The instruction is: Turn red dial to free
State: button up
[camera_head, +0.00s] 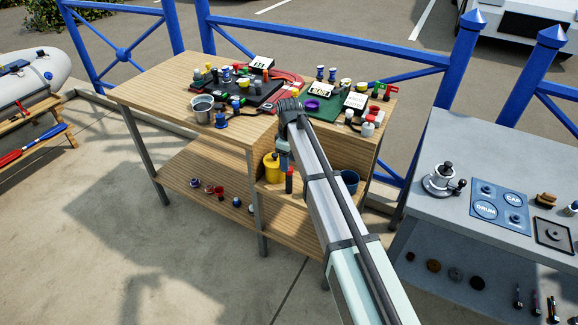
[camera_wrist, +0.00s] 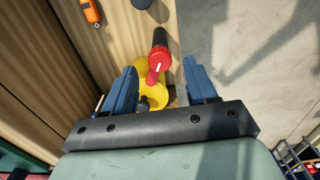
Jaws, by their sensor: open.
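A red part with a white line on it (camera_wrist: 158,68) shows in the wrist view between my fingers, with a dark end at its top; I take it for the red dial. It sits over or against a yellow container (camera_wrist: 154,92). The head view shows the yellow container (camera_head: 271,168) on the wooden bench's shelf, with a red upright part (camera_head: 289,183) beside it. My gripper (camera_wrist: 160,75) is open, its blue fingers on either side of the red part with visible gaps. In the head view my arm hides the fingers. The dial's markings cannot be read.
The wooden bench (camera_head: 150,92) has a crowded top above the shelf. A dark blue pot (camera_head: 348,182) stands right of my arm. An orange device (camera_wrist: 90,11) shows in the wrist view. A grey table (camera_head: 425,214) stands to the right.

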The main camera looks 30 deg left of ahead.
jog(key=shift+f, duration=1.45)
jog(key=shift+c, duration=0.2)
jog(key=c, duration=1)
jog(key=shift+m, duration=0.3)
jog(key=m, duration=0.5)
jog(key=shift+m, duration=0.3)
jog(key=m, duration=0.5)
jog(key=shift+m, duration=0.3)
